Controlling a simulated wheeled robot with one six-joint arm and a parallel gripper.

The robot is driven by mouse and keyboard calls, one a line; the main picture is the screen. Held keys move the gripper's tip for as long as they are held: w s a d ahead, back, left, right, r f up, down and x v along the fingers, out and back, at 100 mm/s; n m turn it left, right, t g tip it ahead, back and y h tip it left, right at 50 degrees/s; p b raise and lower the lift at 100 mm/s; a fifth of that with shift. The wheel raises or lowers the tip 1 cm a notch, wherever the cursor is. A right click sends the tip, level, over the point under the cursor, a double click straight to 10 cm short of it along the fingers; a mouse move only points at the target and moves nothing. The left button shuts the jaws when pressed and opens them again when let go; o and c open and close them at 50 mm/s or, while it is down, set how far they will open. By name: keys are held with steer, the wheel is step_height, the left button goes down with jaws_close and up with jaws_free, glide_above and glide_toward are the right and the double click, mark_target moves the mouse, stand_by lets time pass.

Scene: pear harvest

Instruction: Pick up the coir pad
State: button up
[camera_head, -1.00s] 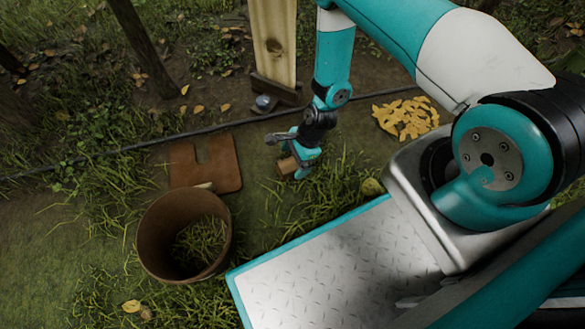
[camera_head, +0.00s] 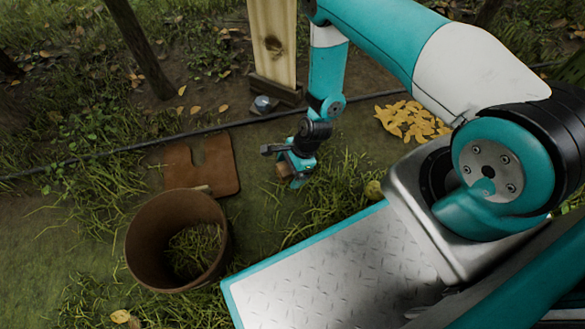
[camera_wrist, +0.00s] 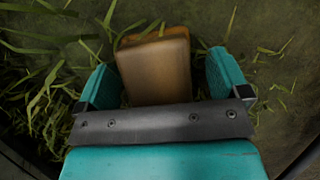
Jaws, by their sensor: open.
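The coir pad appears to be the small brown block (camera_head: 283,171) on the ground, just right of a flat slotted brown sheet. In the wrist view the block (camera_wrist: 155,72) is a tan, rounded-edged piece lying between my two teal fingers. My gripper (camera_wrist: 163,80) is open around it, with a visible gap on each side. In the head view my gripper (camera_head: 296,174) points down at the block and hides part of it. I cannot tell how deep the fingers reach beside it.
A rusty bucket (camera_head: 137,244) with grass inside stands at the lower left. The slotted brown sheet (camera_head: 223,170) lies behind it. A wooden post (camera_head: 272,40) stands behind my gripper. Yellow leaves (camera_head: 412,119) lie to the right. A dark hose (camera_head: 130,150) crosses behind.

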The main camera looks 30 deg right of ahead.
steer(key=c, duration=1)
steer(key=shift+c, duration=0.3)
step_height(320, 180, up, 20)
steer(key=p, duration=1.1)
steer(key=shift+r+p, duration=0.2)
steer(key=shift+p, duration=0.1)
